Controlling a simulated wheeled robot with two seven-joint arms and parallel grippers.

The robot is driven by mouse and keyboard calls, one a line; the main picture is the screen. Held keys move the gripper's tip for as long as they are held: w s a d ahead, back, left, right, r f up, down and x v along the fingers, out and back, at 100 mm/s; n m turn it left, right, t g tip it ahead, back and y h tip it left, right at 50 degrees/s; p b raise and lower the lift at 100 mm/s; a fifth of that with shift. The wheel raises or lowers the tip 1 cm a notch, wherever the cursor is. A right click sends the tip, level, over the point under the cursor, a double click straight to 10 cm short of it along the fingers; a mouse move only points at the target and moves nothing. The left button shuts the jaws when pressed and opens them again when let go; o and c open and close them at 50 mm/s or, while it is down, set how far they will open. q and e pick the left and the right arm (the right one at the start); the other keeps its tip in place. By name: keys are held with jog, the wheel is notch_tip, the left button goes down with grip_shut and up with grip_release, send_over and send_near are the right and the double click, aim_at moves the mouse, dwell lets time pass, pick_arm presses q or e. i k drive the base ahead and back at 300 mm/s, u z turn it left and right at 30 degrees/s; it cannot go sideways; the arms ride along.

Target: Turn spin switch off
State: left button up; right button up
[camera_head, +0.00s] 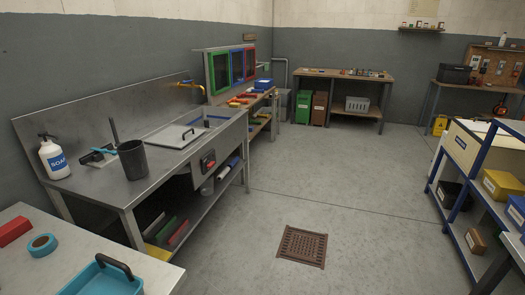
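A dark switch box with a red part (208,161) is mounted on the front panel of the steel sink bench (105,190), left of the picture's middle. It is small, and I cannot tell its position or whether it is the spin switch. Neither of my grippers is in view.
A soap bottle (53,157), a black cup (132,160) and a lidded basin (177,135) are on the bench. A front-left table (75,250) holds a teal tray (103,277). Blue-framed shelving (463,225) stands at right. The floor (335,200) between is clear, with a drain grate (302,246).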

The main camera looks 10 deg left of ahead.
aim_at(209, 164)
jog(key=z, duration=0.75)
jog(key=i, duration=3.35)
jog(key=u, duration=1.45)
jog(key=i, duration=0.75)
jog(key=u, duration=0.65)
